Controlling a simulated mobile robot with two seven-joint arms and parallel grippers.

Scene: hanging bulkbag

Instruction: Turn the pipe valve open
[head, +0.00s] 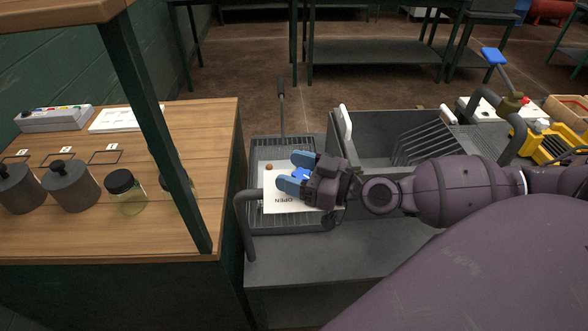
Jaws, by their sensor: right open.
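A white plate marked OPEN (280,199) lies under my right gripper, beside a bent grey pipe (241,215). My right gripper (291,173) comes in from the right and is open, with its two blue fingertips pointing left over the plate. A small brighter blue piece (302,175), which looks like part of the valve handle, shows between the fingers. The gripper hides most of the valve, and I cannot tell whether the fingers touch it. My left gripper is not in view.
A wooden table (100,225) with jars and a dark green post stands at left. A wire basket (270,146) lies behind the plate.

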